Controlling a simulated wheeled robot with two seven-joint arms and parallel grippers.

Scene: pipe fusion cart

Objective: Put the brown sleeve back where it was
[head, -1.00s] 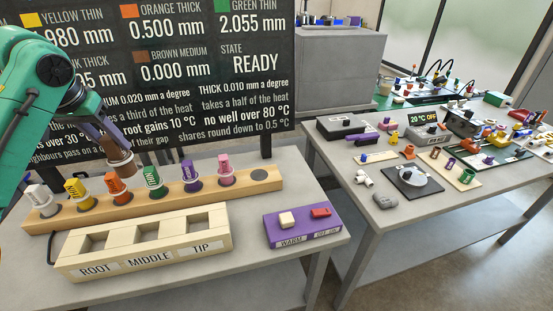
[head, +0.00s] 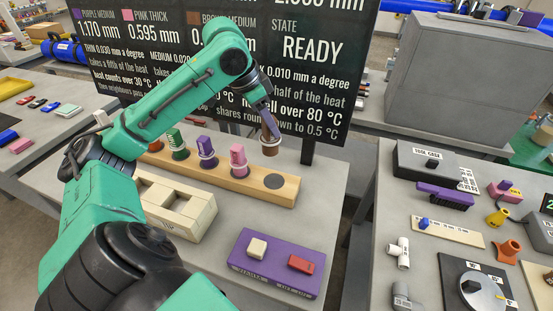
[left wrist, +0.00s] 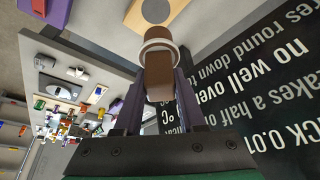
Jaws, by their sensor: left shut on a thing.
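My left gripper (head: 265,112) is shut on the brown sleeve (head: 270,132), held roughly upright with a pale ring at its lower end. In the left wrist view the brown sleeve (left wrist: 158,76) sits between the fingers (left wrist: 160,95). In the head view it appears above the right end of the wooden rack (head: 225,181), apart from it. The pink sleeve (head: 238,160), purple sleeve (head: 206,152) and green sleeve (head: 177,144) stand in the rack. My arm hides the left part. The right gripper is not in view.
A pale block with square wells (head: 186,205) stands in front of the rack, partly behind my arm. A purple box with two buttons (head: 277,262) lies front right. The black display board (head: 325,75) reading READY stands close behind the sleeve. A cluttered table is at right.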

